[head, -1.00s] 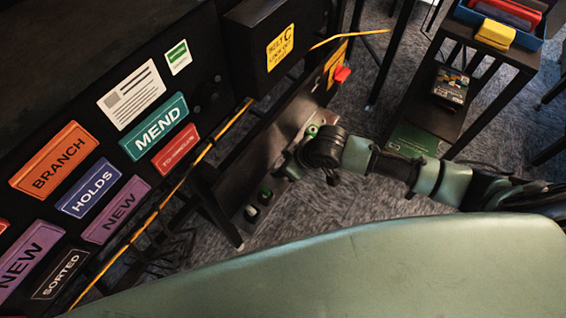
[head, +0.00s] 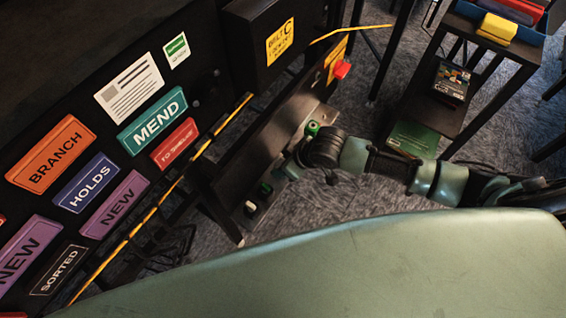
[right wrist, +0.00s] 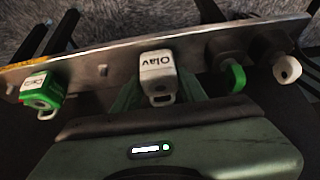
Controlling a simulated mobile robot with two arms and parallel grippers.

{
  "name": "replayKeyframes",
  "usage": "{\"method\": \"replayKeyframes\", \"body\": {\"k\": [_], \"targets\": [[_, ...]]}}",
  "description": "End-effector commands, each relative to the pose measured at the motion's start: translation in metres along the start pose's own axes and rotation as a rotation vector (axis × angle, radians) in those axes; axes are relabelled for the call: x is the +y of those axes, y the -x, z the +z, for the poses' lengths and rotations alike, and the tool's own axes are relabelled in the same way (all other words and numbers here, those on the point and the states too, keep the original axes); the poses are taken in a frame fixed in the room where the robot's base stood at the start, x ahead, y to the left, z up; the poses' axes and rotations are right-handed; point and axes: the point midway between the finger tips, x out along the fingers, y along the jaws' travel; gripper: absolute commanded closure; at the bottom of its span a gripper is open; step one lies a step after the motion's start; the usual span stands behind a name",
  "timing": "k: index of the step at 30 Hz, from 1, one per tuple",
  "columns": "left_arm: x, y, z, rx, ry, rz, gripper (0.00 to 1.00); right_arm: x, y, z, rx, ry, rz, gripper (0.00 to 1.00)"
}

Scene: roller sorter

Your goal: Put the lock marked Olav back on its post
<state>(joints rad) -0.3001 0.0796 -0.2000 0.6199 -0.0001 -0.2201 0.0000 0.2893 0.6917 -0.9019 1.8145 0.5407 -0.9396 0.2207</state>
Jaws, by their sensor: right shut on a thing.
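The lock marked Olav (right wrist: 157,75) is white-faced and shows in the right wrist view between the green fingers of my right gripper (right wrist: 160,92). The gripper is shut on it. The lock overlaps the metal plate (right wrist: 105,68); I cannot tell whether it touches the plate or a post. In the head view my right gripper (head: 292,165) is at the plate on the dark rail, and the held lock cannot be made out there. My left gripper is not in view.
A green lock with a white label (right wrist: 41,90) hangs on the plate's left. A red button (head: 342,69) and a yellow-labelled box (head: 262,38) are close by.

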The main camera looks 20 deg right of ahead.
Motion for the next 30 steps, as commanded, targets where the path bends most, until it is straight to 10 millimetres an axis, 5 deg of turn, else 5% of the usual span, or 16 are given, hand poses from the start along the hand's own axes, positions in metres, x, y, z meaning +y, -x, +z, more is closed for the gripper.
{"method": "replayKeyframes", "body": {"k": [24, 25, 27, 30], "targets": [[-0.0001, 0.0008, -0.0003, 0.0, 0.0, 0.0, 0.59, -0.0002, -0.0041, 0.0024, 0.0, 0.0, 0.0, 1.0], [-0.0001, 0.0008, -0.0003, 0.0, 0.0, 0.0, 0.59, -0.0002, -0.0041, 0.0025, -0.001, 0.0, 0.0, 0.56], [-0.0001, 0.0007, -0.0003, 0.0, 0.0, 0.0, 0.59, -0.0002, -0.0041, 0.0026, -0.001, 0.0, 0.0, 0.36], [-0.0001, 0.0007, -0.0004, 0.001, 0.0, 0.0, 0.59, -0.0002, -0.0041, 0.0026, -0.001, 0.0, 0.0, 0.33]]}}
